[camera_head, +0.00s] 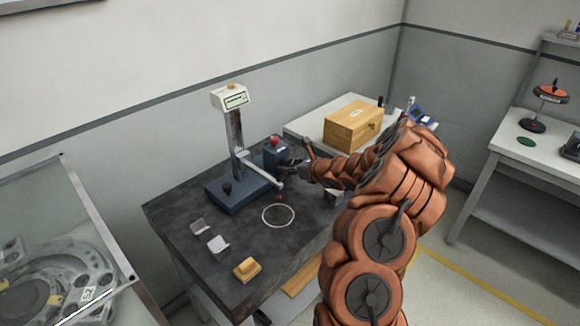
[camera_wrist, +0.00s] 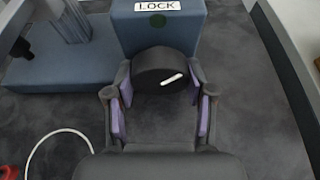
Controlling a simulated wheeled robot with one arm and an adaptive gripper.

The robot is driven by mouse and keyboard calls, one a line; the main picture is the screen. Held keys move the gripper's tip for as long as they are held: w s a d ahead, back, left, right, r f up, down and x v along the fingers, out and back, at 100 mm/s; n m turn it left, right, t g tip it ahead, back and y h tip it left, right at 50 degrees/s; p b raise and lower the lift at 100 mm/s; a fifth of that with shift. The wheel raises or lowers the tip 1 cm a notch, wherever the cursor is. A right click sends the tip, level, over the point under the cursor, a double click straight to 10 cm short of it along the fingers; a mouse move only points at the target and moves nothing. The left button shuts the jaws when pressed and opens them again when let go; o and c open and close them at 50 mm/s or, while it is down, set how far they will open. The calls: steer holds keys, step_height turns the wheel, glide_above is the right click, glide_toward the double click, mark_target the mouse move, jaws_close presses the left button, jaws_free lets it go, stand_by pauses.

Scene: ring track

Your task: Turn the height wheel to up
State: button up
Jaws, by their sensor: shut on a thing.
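The height wheel is a dark round knob with a white pointer mark (camera_wrist: 157,68), seen in the wrist view in front of a blue box (camera_wrist: 185,32) labelled LOCK. The pointer slants up to the right. My gripper (camera_wrist: 161,88) is shut on the wheel, one purple-padded finger on each side. In the head view my gripper (camera_head: 296,164) is at the right side of the blue box (camera_head: 272,155), which has a red knob on top. The wheel is too small and covered there to make out. A grey column with a white display head (camera_head: 231,98) stands on a blue base (camera_head: 238,196).
The dark table (camera_head: 180,215) carries a white ring outline (camera_head: 278,215), two small light holders (camera_head: 218,243) and a yellow block (camera_head: 247,268). A wooden box (camera_head: 352,126) stands on a pale table behind. A glass-covered machine (camera_head: 60,250) is at left.

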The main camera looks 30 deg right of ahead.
steer(key=shift+f+b, duration=0.25)
steer(key=shift+b, duration=0.8)
steer(key=shift+n+b, duration=0.3)
steer(key=shift+b, duration=0.2)
steer(key=b, duration=0.2)
steer(key=shift+f+n+h+b, duration=0.1)
steer(key=shift+n+h+b, duration=0.2)
steer(key=shift+b, duration=0.1)
steer(key=n+h+b, duration=0.1)
steer(key=b, duration=0.6)
steer(key=shift+n+t, duration=0.3)
steer(key=n+h+b, duration=0.1)
steer(key=n+b, duration=0.1)
steer(key=b, duration=0.6)
steer(key=shift+t+h, duration=0.3)
steer(key=n+b, duration=0.1)
steer(key=b, duration=0.1)
steer(key=shift+r+h+b, duration=0.25)
steer(key=shift+h+b, duration=0.05)
steer(key=shift+b, duration=0.1)
steer(key=shift+r, duration=0.1)
